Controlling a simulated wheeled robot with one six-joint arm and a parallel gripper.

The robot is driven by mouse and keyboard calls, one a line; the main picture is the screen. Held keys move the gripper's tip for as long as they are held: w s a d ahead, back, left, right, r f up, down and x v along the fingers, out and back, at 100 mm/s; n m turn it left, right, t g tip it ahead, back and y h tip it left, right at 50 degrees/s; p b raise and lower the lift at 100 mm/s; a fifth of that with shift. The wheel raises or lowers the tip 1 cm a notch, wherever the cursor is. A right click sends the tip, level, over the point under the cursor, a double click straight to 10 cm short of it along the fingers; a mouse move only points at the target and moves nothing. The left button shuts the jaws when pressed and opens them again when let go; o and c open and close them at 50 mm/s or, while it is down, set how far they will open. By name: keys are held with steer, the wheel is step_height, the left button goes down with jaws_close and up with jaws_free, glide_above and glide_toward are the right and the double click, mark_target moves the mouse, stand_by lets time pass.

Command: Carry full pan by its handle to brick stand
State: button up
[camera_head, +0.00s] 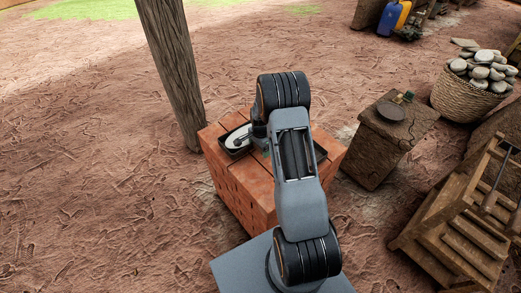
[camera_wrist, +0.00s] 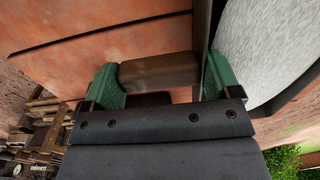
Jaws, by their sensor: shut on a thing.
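The dark pan (camera_head: 229,150), with pale contents, is over the left part of the top of the brick stand (camera_head: 240,187). The wrist view shows a large pale grey surface (camera_wrist: 262,40) at the right, beside a dark edge. My gripper (camera_wrist: 160,80) has green fingers shut on the brown pan handle (camera_wrist: 158,70). In the head view my arm hides most of the gripper and the handle. Orange brick fills the upper left of the wrist view. I cannot tell whether the pan touches the bricks.
A wooden post (camera_head: 173,70) stands close behind the stand's left side. A brown block (camera_head: 375,150) with a dark round thing, a basket of stones (camera_head: 468,95) and wooden steps (camera_head: 465,225) are right. Left ground is clear.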

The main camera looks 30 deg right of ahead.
steer(key=shift+f, duration=1)
steer(key=shift+f, duration=0.15)
steer(key=o, duration=1.3)
steer(key=shift+c, duration=0.2)
